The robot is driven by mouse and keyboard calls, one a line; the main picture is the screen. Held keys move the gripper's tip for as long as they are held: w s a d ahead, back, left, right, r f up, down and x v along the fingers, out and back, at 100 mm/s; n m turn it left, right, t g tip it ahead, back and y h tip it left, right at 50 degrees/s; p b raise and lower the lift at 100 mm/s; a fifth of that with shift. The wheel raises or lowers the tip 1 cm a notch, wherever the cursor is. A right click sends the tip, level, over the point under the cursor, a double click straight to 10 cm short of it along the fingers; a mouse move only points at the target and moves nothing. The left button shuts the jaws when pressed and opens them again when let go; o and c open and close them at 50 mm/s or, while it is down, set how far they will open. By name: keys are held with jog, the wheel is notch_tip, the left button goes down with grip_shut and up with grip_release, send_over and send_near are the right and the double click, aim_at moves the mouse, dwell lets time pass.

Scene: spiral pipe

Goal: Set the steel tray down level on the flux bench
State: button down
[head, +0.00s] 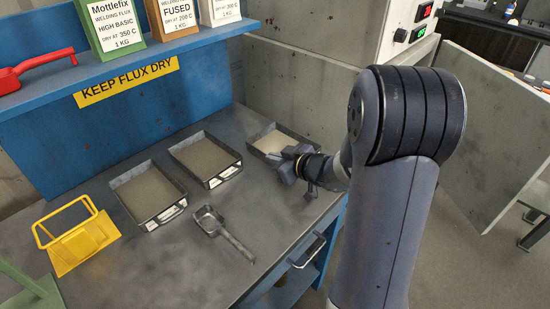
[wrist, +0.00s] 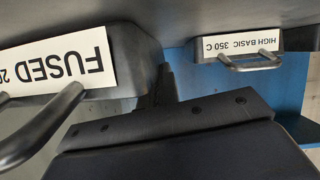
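Three grey steel trays show in the head view. The left tray (head: 149,188) and the middle tray (head: 206,154) hold brownish powder and stand on the flux bench (head: 160,255). The right tray (head: 266,134) holds paler powder near the bench's right edge. My gripper (head: 285,160) is at this tray's near end and hides part of it. I cannot tell whether its fingers are closed on the tray, or whether the tray rests on the bench. The wrist view shows a "FUSED" label (wrist: 60,68) close by and a "HIGH BASIC 350 C" label (wrist: 238,45) beyond.
A metal scoop (head: 219,229) lies in front of the middle tray. A yellow rack (head: 75,233) stands at the left. A blue shelf (head: 150,65) above the back carries flux boxes and a red tool (head: 32,72).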

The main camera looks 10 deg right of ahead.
jog(key=c, duration=1.7)
grip_release()
jog(key=shift+r, duration=0.2)
jog(key=p+v, duration=0.2)
jog(key=v, duration=1)
jog(key=shift+f, duration=0.1)
